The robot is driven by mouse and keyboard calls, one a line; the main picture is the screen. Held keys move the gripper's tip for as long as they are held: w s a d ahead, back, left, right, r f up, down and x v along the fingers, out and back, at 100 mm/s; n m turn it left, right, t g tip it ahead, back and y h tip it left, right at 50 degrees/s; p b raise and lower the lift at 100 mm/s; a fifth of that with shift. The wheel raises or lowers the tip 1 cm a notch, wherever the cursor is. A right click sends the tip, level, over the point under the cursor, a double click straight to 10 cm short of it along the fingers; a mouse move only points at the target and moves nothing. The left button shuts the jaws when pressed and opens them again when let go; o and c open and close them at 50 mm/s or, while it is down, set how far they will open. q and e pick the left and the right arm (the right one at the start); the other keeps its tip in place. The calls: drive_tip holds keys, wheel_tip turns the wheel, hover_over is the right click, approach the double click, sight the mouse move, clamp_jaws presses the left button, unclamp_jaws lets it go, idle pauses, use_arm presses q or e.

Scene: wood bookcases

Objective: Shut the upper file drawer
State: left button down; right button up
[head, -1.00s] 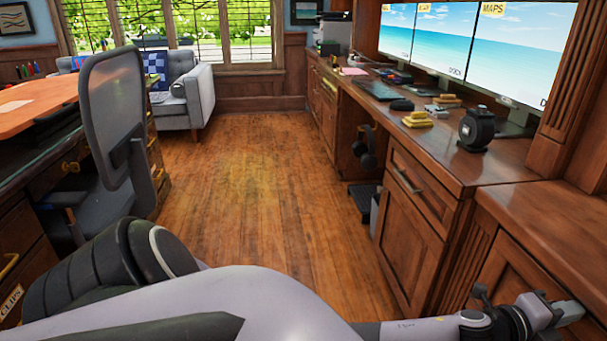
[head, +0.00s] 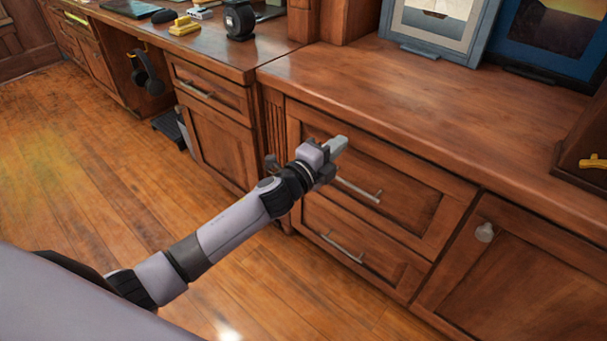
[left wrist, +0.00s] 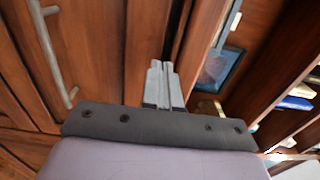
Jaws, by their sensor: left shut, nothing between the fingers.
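The upper file drawer (head: 400,188) is in the wooden cabinet right of centre in the head view. Its front looks flush or nearly so with the cabinet; I cannot tell whether a small gap is left. Its bar handle (head: 358,190) is partly behind my gripper. My left gripper (head: 338,144) is shut and empty, in front of the left part of this drawer; contact cannot be told. In the left wrist view the shut fingers (left wrist: 160,84) point along wood panels, with a bar handle (left wrist: 55,55) to the left. My right gripper is out of view.
The lower drawer (head: 350,255) is below, with its own bar handle. A cabinet door (head: 530,275) with a round knob is to the right. Picture frames (head: 440,22) stand on the countertop (head: 400,95). The wood floor (head: 90,170) at left is clear.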

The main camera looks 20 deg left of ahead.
use_arm(q)
drive_tip(key=p+v, duration=0.1)
drive_tip(key=v, duration=0.8)
drive_tip(key=shift+s+a, duration=0.15)
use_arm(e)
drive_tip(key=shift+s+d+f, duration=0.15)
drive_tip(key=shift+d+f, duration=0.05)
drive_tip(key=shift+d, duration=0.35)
